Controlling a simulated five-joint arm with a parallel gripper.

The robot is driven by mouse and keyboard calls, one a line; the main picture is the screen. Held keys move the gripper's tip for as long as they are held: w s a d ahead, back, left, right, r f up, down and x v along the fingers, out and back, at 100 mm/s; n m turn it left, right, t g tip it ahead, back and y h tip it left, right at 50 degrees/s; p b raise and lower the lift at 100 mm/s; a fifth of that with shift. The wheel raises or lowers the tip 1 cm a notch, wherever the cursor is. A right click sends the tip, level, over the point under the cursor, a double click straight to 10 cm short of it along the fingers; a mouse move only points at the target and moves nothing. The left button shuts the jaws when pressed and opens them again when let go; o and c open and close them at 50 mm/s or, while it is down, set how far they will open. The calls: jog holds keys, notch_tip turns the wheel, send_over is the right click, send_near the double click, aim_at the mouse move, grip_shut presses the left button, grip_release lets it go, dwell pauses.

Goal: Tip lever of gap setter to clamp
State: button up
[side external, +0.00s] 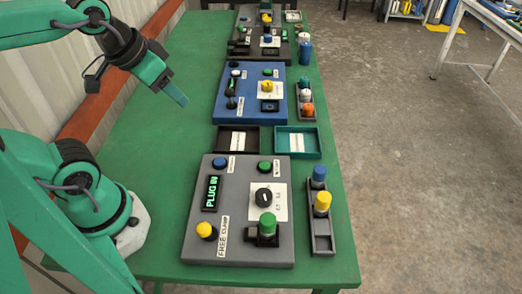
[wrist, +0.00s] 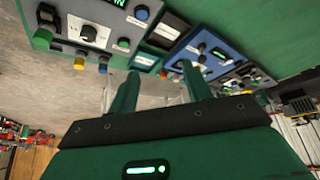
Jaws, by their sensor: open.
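No panel has a readable gap setter label, so I cannot tell which one it is. The near grey panel (side external: 240,250) has a PLUG IN display (side external: 212,192), a black dial (side external: 264,196), a green plug in a black socket (side external: 267,226) and a yellow knob (side external: 205,230) beside a label apparently ending in "CLAMP". My gripper (side external: 178,94) is open and empty, above the table left of the blue panel. Its spread fingers show in the wrist view (wrist: 162,84).
A black rack (side external: 321,240) with blue and yellow plugs stands right of the grey panel. A black tray (side external: 237,139) and a teal tray (side external: 298,141) lie between the panels. A third panel (side external: 250,50) is farther back.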

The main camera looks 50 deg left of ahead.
jog(key=m+g, duration=0.2)
jog(key=g, duration=0.4)
send_over(203, 225)
jog(key=f, duration=0.9)
jog(key=shift+w, duration=0.35)
jog(key=shift+s+d+f+y, duration=0.3)
jog(key=shift+s+d, duration=0.05)
jog(key=shift+s, duration=0.15)
jog(key=shift+f, duration=0.15)
jog(key=shift+w+a+f, duration=0.1)
jog(key=shift+a+f, duration=0.1)
jog(key=shift+f, duration=1.65)
jog(key=shift+a+f, duration=0.2)
jog(key=shift+f, duration=1.65)
